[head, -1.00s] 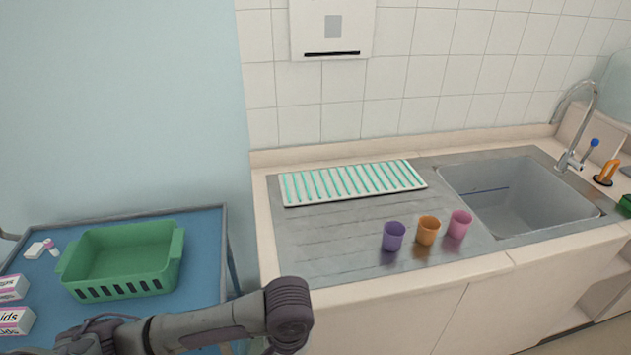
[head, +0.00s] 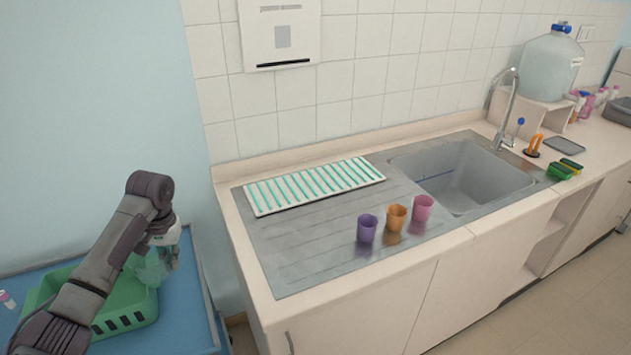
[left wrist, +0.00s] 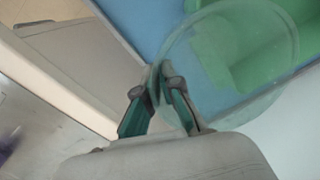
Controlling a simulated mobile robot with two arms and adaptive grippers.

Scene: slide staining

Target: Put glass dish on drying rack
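The glass dish is a clear, round, shallow dish (left wrist: 245,62). In the head view the dish (head: 148,268) shows faintly over the green basket. My left gripper (head: 166,262) is above the basket's right part. In the left wrist view its two fingers (left wrist: 166,88) close on the dish's edge and hold it, with the basket seen through the glass. The drying rack (head: 315,184) is a flat white tray with green slats, lying empty on the metal drainboard, to the right of the gripper. My right gripper is not in view.
The green basket (head: 128,318) stands on the blue cart (head: 188,322). Purple (head: 367,228), orange (head: 396,217) and pink (head: 423,207) cups stand on the drainboard in front of the rack. The sink (head: 462,178) lies to the right. A gap separates cart and counter.

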